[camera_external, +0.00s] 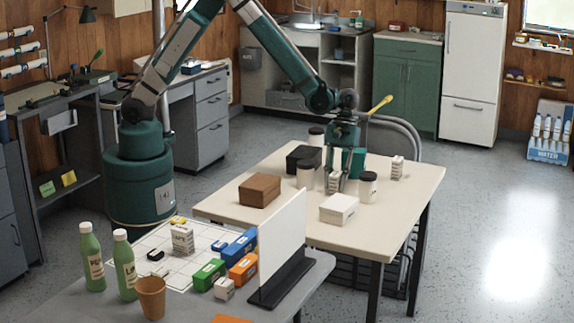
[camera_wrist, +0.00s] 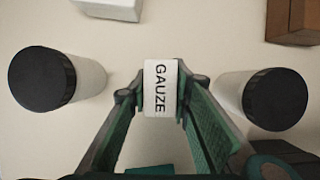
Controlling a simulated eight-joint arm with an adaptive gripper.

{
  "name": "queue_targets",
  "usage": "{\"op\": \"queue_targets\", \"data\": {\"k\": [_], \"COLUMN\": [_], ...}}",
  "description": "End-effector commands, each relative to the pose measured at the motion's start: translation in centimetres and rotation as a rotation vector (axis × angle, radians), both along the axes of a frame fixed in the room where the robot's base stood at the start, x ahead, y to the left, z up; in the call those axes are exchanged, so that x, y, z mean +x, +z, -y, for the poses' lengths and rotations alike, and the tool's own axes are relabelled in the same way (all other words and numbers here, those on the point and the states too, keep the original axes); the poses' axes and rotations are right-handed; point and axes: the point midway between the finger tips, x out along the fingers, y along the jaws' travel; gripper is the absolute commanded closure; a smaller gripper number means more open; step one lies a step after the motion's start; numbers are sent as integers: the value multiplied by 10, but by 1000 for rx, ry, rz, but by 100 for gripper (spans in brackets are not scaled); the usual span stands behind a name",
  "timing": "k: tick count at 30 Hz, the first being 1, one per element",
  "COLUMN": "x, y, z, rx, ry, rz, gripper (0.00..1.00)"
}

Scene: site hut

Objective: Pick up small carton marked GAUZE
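The small white carton marked GAUZE (camera_wrist: 161,88) is upright between my fingertips in the wrist view, its lettered top facing the camera. My gripper (camera_wrist: 161,98) points down with a green finger on each side of it, both against its sides with no clear gap. In the external view the carton (camera_external: 334,184) shows low between the fingers of my gripper (camera_external: 341,178), at the table top (camera_external: 415,190). I cannot tell whether its base touches the table.
Dark-lidded white jars stand close on both sides (camera_wrist: 88,82) (camera_wrist: 229,92). A white box (camera_external: 338,209), a brown box (camera_external: 260,190), a dark box (camera_external: 303,157) and another small carton (camera_external: 397,168) stand around. A white upright panel (camera_external: 283,235) stands on the front table.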

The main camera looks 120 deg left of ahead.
Motion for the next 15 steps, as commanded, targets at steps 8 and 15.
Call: {"op": "queue_targets", "data": {"k": [8,15], "x": [0,0], "y": [0,5], "z": [0,0], "rx": [0,0], "ry": [0,0], "rz": [0,0], "gripper": [89,89]}}
